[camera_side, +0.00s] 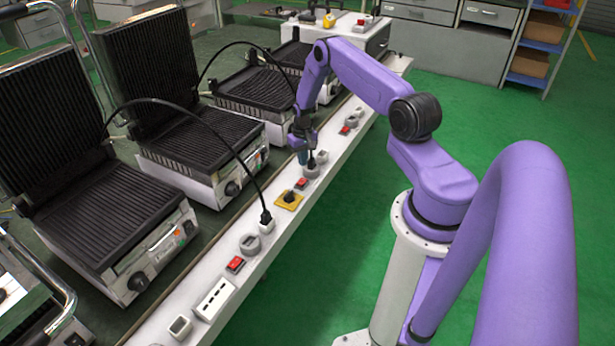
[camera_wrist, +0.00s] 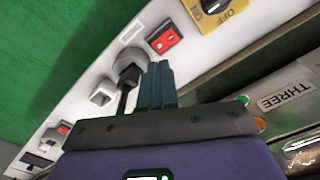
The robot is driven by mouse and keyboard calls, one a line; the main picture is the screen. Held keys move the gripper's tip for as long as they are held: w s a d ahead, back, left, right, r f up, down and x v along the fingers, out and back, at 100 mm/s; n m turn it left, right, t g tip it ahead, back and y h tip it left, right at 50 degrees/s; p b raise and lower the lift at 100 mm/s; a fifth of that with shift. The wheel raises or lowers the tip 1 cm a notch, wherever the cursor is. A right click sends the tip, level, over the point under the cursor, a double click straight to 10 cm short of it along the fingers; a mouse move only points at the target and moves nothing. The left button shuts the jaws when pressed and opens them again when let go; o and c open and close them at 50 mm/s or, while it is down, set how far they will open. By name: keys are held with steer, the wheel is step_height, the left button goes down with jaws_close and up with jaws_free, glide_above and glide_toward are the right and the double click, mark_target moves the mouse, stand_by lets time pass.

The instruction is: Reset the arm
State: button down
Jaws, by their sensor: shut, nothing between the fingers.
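My purple arm reaches over the white control strip (camera_side: 222,268). My gripper (camera_side: 303,157) points down at the strip, close beside a round grey socket (camera_side: 311,171). In the wrist view the teal fingers of my gripper (camera_wrist: 157,82) are together with nothing between them. Next to them is the grey socket (camera_wrist: 129,67), with a dark piece at its front, perhaps a plug or cable end; whether the fingers touch it is unclear. A red switch (camera_wrist: 165,38) and a yellow rotary switch (camera_wrist: 222,10) lie farther along the strip.
Several black contact grills (camera_side: 120,215) stand open on the bench left of the strip. A black cable (camera_side: 240,160) arches from a grill to a white socket (camera_side: 267,223); another loops toward my gripper.

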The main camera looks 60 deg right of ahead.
steer(key=w+a+r+n, duration=0.4)
steer(key=w+a+r, duration=0.1)
steer(key=a+r, duration=0.7)
steer(key=s+a+r+n, duration=0.2)
steer(key=a+r, duration=0.3)
steer(key=a, duration=0.3)
steer(key=s+a+r+n, duration=0.2)
steer(key=a+r, duration=0.3)
steer(key=a, duration=0.4)
steer(key=s+a+r+n, duration=0.3)
steer(key=s+a+r, duration=0.2)
steer(key=s, duration=0.3)
steer(key=s+a+r+n, duration=0.2)
steer(key=s+a+r, duration=0.3)
steer(key=s, duration=0.3)
steer(key=s+d+r+n, duration=0.1)
steer(key=s+r+n, duration=0.2)
steer(key=s, duration=1.2)
steer(key=n, duration=0.2)
steer(key=shift+d+n, duration=0.3)
steer(key=shift+d, duration=0.05)
